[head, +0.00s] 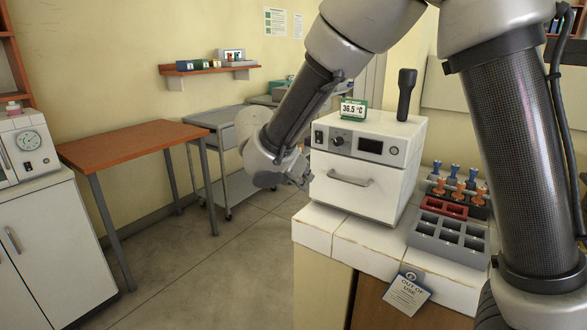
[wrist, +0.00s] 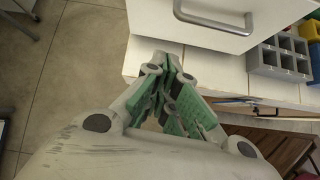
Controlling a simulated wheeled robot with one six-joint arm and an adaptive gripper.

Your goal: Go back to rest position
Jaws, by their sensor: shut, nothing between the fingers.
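My gripper (wrist: 172,70) is shut and empty in the wrist view, its green-padded fingers together. It is at the front edge of the white counter, below and left of the incubator's handle. In the head view my gripper (head: 303,182) shows beside the left front of the white incubator (head: 335,192). The incubator's front is closed, with a grey bar handle (head: 350,180); the handle also shows in the wrist view (wrist: 213,24). A small display on top (head: 353,109) reads 36.5 °C. My arm arches over from the right.
On the counter (head: 375,245), right of the incubator, are a grey rack (head: 450,238), a red tray (head: 444,207) and several blue and orange topped items (head: 460,183). An out-of-use tag (head: 405,292) hangs at the edge. An orange table (head: 135,142) stands left; floor between is clear.

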